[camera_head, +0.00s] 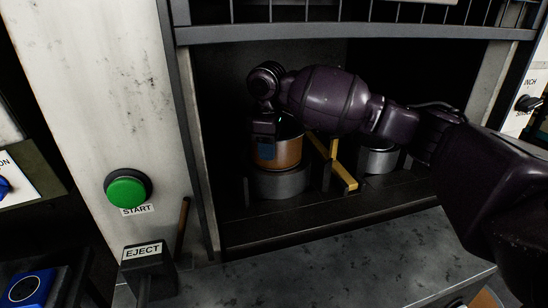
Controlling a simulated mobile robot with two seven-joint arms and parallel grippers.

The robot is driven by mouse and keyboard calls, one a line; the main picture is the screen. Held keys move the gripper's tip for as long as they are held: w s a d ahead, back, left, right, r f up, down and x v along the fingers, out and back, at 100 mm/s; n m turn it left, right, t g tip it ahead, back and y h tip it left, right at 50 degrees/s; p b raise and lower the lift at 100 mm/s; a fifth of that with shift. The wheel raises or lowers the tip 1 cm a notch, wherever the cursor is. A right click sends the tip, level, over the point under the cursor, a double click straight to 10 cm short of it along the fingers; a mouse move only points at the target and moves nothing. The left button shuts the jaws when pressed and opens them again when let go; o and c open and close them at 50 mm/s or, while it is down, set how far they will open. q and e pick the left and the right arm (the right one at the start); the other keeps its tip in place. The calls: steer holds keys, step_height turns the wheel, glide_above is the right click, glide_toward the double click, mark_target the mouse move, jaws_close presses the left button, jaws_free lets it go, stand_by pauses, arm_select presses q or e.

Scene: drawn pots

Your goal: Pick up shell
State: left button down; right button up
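A copper-coloured cylinder, which looks like the shell (288,156), stands upright on a grey round base (283,184) inside the dark bay of a machine. My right arm comes in from the right and bends down over it. My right gripper (264,142) is at the left front of the shell's rim and covers part of it. The fingertips are small and dark against the shell, so I cannot tell whether they are open or shut on it. My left gripper is not in view.
A yellow bar bracket (343,175) stands just right of the shell. Another grey round base (379,160) is farther right. A barred guard (350,33) crosses above the bay. A green START button (128,189) and an EJECT box (147,270) are at the left. A grey ledge (340,272) lies in front.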

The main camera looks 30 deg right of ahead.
steer(key=shift+f, duration=0.55)
steer(key=shift+r, duration=0.15)
jaws_close()
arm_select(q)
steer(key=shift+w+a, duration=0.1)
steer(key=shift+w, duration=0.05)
